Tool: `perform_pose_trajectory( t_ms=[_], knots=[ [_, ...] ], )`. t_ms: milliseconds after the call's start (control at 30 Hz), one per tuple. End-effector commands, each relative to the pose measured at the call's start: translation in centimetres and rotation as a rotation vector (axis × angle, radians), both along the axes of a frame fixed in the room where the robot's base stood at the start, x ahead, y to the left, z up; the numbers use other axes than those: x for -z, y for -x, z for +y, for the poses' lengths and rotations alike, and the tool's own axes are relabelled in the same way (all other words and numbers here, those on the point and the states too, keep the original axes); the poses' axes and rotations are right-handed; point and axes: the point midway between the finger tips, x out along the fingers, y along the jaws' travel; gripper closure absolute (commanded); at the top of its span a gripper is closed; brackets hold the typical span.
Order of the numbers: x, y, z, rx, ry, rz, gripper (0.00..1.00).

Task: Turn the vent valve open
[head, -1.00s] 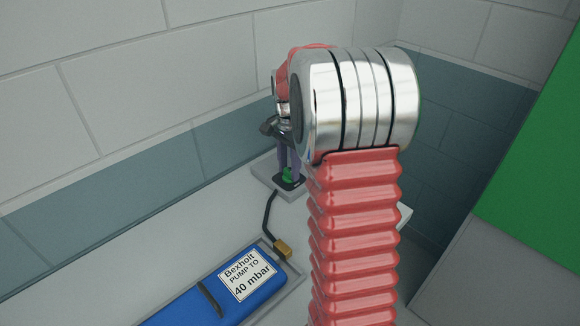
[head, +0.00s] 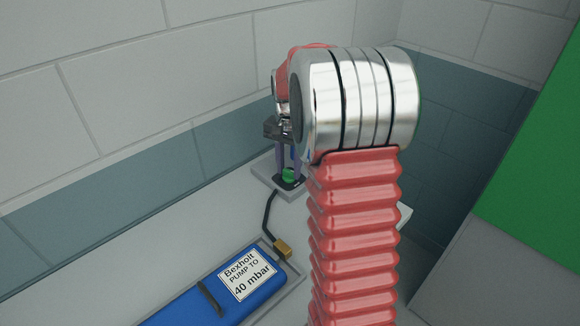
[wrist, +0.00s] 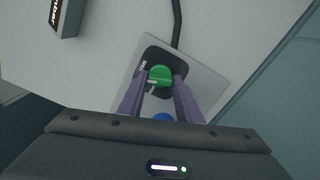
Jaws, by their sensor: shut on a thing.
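A round green valve knob (wrist: 160,74) with a pale bar mark sits on a dark plate, seen in the wrist view; it also shows small in the head view (head: 288,175). My gripper (wrist: 160,81) has its two purple-grey fingers on either side of the knob and is shut on it. In the head view my gripper (head: 287,168) points down onto the knob, partly hidden behind my arm. A blue round thing (wrist: 163,117) shows between the fingers, nearer my palm in the picture. Small lettering beside the knob is too small to read.
A blue pump unit (head: 215,298) labelled "Bexholt PUMP TO 40 mbar" lies at the lower left. A black hose (head: 267,215) runs from its brass fitting (head: 283,249) toward the valve base (head: 263,172). Walls stand behind; a green panel (head: 535,170) is at right.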

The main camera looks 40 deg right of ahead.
Motion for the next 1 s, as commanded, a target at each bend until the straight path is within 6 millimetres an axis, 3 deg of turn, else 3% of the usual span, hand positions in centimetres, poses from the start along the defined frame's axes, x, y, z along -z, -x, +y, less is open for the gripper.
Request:
perform_pose_trajectory(
  t_ms=[1000],
  knots=[
    [-0.18, -0.21, 0.14, -0.960, 0.002, -0.005, 0.91]
  ],
)
